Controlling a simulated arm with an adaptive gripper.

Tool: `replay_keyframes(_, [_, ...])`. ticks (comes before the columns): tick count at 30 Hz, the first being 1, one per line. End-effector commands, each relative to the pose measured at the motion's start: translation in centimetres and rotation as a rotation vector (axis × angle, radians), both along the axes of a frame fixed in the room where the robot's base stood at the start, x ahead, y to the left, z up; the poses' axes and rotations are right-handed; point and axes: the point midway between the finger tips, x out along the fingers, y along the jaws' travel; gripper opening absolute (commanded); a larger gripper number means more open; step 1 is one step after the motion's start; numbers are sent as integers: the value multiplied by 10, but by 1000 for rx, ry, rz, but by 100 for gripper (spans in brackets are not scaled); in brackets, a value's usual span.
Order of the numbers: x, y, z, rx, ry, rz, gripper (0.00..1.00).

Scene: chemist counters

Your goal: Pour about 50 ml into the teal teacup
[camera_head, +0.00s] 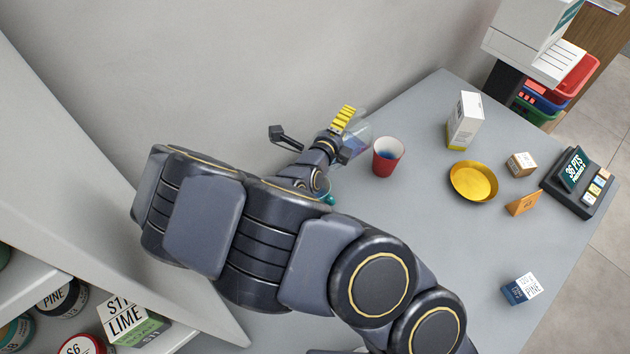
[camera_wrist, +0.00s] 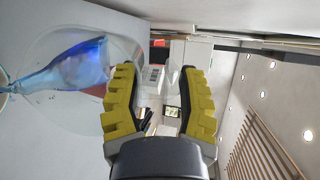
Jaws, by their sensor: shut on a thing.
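My gripper (camera_head: 346,122) is shut on a clear glass vessel (camera_head: 359,131) with blue liquid in it, held behind and left of the red cup. In the wrist view the yellow fingers of my gripper (camera_wrist: 158,78) sit against the clear vessel (camera_wrist: 72,33), which looks tilted. Its blue liquid (camera_wrist: 78,65) narrows toward the left edge. I cannot tell if any is leaving the vessel. The teal teacup (camera_head: 329,198) is mostly hidden behind my arm, with only a small part of its side showing; its contents are hidden.
A red cup (camera_head: 387,157) with blue inside stands on the grey counter (camera_head: 420,240). Right of it are a white carton (camera_head: 465,120), a yellow dish (camera_head: 473,181), small boxes (camera_head: 520,164) and a card terminal (camera_head: 577,182). A wall rises behind.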

Motion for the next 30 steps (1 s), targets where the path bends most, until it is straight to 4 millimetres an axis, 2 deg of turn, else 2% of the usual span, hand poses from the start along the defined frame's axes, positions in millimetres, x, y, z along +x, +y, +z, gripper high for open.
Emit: replay_keyframes(30, [-3,3,-4,-25,-30,0,9])
